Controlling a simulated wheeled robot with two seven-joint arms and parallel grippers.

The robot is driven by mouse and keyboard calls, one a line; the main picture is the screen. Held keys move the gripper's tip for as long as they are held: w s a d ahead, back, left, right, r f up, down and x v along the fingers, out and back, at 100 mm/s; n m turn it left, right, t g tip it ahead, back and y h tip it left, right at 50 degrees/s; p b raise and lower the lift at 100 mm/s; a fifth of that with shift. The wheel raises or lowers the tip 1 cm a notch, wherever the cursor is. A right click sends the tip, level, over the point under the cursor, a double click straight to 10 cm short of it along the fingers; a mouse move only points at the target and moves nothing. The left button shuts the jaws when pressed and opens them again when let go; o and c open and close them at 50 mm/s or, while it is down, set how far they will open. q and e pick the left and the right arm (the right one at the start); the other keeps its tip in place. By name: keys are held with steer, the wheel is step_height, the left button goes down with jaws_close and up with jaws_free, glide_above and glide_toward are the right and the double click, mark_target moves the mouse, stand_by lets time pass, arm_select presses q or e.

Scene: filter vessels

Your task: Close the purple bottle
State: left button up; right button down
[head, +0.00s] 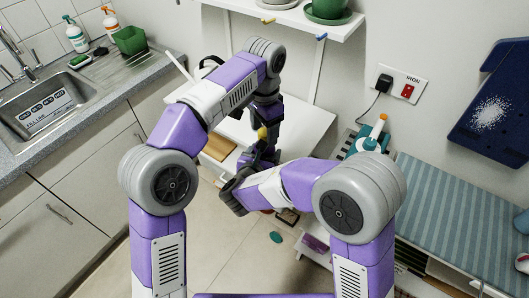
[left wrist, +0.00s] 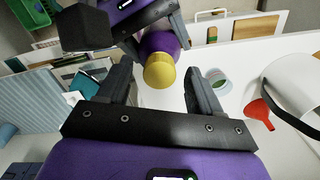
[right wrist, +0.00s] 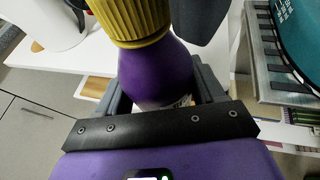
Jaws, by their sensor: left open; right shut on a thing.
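The purple bottle (right wrist: 155,75) is upright in the right wrist view, with its ribbed yellow cap (right wrist: 132,18) sitting over its neck. Whether the cap is tight cannot be told. My right gripper (right wrist: 155,95) is shut around the bottle body below the cap. My left gripper (left wrist: 160,80) is open; in the left wrist view the yellow cap (left wrist: 160,70) lies between its fingers, with a gap on each side. In the head view the yellow cap (head: 262,133) shows just below my left gripper (head: 264,118). The bottle is mostly hidden there by my right gripper (head: 258,158).
A red funnel (left wrist: 258,114), a white vessel (left wrist: 298,88) and a small container with green inside (left wrist: 216,78) stand nearby on the white table (head: 305,125). A wall shelf (head: 300,18) hangs behind my arms.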

arm_select(q)
steer(key=shift+r, duration=3.7)
